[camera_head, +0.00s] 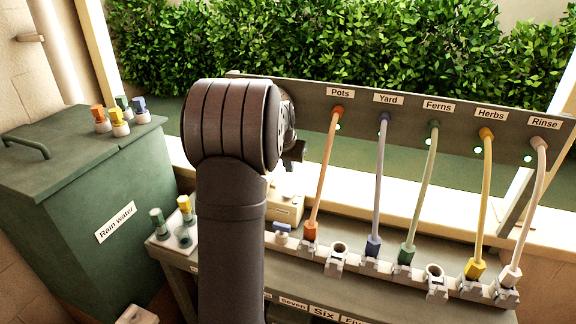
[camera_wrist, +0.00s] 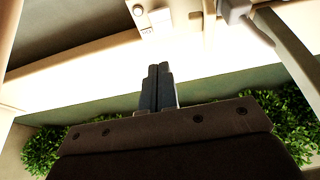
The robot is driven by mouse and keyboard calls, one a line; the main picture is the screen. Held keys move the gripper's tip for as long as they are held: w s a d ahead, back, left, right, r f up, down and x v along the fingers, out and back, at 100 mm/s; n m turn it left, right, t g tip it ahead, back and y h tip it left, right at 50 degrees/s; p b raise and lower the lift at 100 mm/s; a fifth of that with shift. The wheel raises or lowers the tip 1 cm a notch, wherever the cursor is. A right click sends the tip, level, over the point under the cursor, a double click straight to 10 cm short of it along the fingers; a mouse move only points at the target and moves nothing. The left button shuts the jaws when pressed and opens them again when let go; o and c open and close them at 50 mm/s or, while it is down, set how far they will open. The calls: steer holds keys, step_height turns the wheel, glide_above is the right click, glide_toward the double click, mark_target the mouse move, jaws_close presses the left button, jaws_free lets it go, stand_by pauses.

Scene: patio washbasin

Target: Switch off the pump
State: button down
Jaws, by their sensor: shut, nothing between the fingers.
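My gripper (camera_wrist: 158,72) is shut and empty; its two dark fingertips touch in the wrist view. In the head view, only part of my gripper (camera_head: 295,152) shows, to the right of my dark arm, above the bench and left of the orange hose. A beige box (camera_head: 288,212) with a small label stands on the bench below it, partly hidden by my arm; I cannot tell whether it is the pump. In the wrist view, a pale fitting (camera_wrist: 155,17) with a small square plate is beyond the fingertips, apart from them. No switch is clearly readable.
Several coloured hoses run from a labelled panel (camera_head: 402,101) with green lights to a bench rail (camera_head: 385,268); the orange hose (camera_head: 325,175) is nearest my gripper. A green rain-water tank (camera_head: 90,205) stands left, with several coloured plugs on its lid. A hedge (camera_head: 350,45) is behind.

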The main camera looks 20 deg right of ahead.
glide_above(290, 196)
steer(key=w, duration=0.1)
steer(key=f, duration=0.5)
steer(key=shift+d+f, duration=0.3)
steer(key=shift+d, duration=0.1)
steer(key=f, duration=0.3)
steer(key=shift+s+a, duration=0.4)
steer(key=shift+s+a+f, duration=0.1)
steer(key=shift+a+f, duration=0.05)
steer(key=shift+f, duration=0.2)
steer(key=shift+f, duration=0.1)
steer(key=shift+s+a+f+t+h, duration=0.2)
steer(key=shift+s+f+t+h, duration=0.1)
steer(key=shift+f+h, duration=0.1)
steer(key=shift+w+d+r, duration=0.1)
steer(key=shift+r, duration=0.05)
steer(key=shift+w+d+r, duration=0.3)
steer(key=shift+w+d, duration=0.25)
